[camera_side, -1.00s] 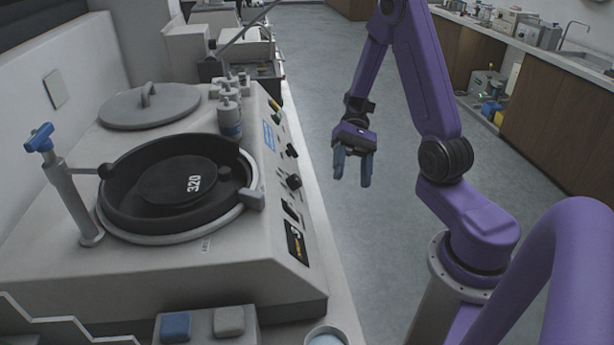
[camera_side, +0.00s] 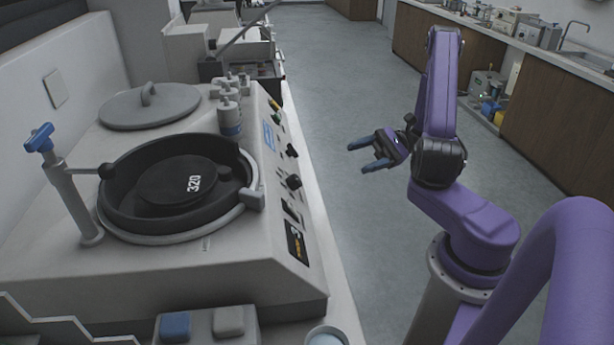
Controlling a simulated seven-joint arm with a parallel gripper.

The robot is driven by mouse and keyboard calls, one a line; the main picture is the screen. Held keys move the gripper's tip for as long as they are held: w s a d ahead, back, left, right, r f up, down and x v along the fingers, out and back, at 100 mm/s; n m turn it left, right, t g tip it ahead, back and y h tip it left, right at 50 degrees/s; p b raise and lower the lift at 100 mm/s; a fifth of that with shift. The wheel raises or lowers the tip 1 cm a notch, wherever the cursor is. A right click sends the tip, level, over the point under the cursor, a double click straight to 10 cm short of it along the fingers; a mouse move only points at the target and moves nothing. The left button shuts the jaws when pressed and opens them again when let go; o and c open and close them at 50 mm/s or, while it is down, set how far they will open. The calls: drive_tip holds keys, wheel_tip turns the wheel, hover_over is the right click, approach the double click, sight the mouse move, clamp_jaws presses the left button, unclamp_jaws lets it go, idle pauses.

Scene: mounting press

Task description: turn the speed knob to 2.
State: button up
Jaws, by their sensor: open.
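The grey machine (camera_side: 200,265) stands at the left, with a slanted front panel facing my arm. Black knobs sit on that panel: an upper one (camera_side: 292,151) and a lower one (camera_side: 294,182). I cannot tell which is the speed knob, and its setting is too small to read. My gripper (camera_side: 356,156) is open and empty, to the right of the panel and apart from it. Its two blue-grey fingers point left toward the panel.
A round black bowl with a disc marked 320 (camera_side: 165,182) is set in the machine's top. A blue-handled tap (camera_side: 65,180) stands at its left, a grey lid (camera_side: 150,106) behind. Floor (camera_side: 335,90) is clear between machine and arm; a wooden counter (camera_side: 550,125) stands at right.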

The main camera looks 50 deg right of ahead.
sight(299, 180)
drive_tip(key=x, duration=1.6)
drive_tip(key=shift+a, duration=0.3)
drive_tip(key=c, duration=1)
